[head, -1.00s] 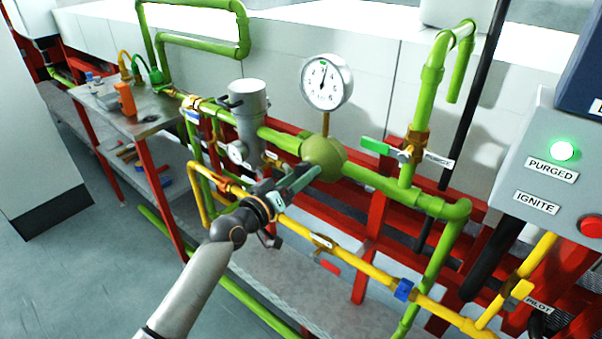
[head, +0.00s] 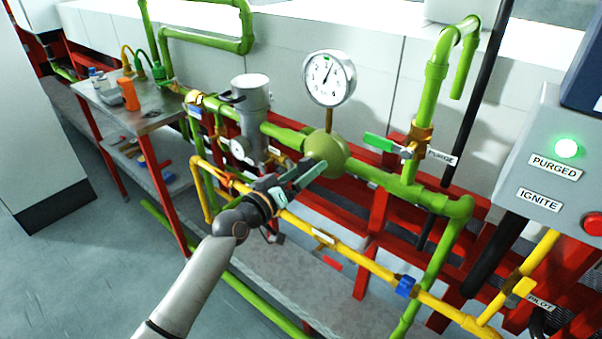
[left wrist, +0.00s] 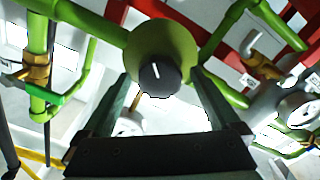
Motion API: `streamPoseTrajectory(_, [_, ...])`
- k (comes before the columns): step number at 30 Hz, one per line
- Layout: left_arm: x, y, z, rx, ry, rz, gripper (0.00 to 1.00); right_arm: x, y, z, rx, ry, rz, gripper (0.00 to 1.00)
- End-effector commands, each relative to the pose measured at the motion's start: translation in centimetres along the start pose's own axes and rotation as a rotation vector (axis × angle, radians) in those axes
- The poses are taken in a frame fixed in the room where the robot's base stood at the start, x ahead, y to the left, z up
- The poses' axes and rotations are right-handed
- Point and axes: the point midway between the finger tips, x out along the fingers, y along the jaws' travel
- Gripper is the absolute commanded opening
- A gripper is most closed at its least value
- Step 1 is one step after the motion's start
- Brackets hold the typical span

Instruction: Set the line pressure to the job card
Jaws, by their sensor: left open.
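A round green regulator body (head: 326,152) sits on the green pipe under a white dial gauge (head: 329,78). The gauge needle points up and slightly right; its figures are too small to read. In the left wrist view the regulator (left wrist: 178,38) carries a black knob (left wrist: 160,78) with a white pointer line. My left gripper (head: 312,170) is open in front of the regulator. In the wrist view its fingers (left wrist: 160,85) stand on either side of the knob, with gaps. The head view hides the knob behind the gripper. I see no job card that I can identify. My right gripper is out of view.
A green-handled valve (head: 385,144) stands right of the regulator, near a PURGE label. A yellow pipe (head: 350,256) runs below. A grey canister (head: 250,105) stands left. A control box (head: 545,170) with a lit green PURGED lamp is at right.

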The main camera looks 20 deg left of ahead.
Motion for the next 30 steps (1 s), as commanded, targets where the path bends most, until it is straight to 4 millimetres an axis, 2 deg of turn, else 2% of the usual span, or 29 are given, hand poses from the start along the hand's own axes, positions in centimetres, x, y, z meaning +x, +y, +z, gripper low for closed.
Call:
streamPoseTrajectory(5, [-1.1, -0.1, 0.0, 0.001, -0.001, -0.002, 0.96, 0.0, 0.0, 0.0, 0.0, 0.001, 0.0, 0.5])
streamPoseTrajectory(8, [-2.6, -0.1, 0.1, 0.001, -0.002, -0.001, 0.96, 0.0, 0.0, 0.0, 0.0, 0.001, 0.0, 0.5])
streamPoseTrajectory(15, [-7.6, -0.1, 0.2, 0.002, -0.003, -0.002, 0.96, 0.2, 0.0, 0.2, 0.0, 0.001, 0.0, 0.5])
streamPoseTrajectory(21, [-10.7, -0.1, 0.1, 0.001, -0.002, -0.001, 0.96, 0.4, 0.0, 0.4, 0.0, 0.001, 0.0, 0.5])
streamPoseTrajectory(30, [-12.5, 0.0, 0.0, 0.0, 0.0, 0.0, 0.96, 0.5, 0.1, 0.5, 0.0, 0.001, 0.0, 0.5])
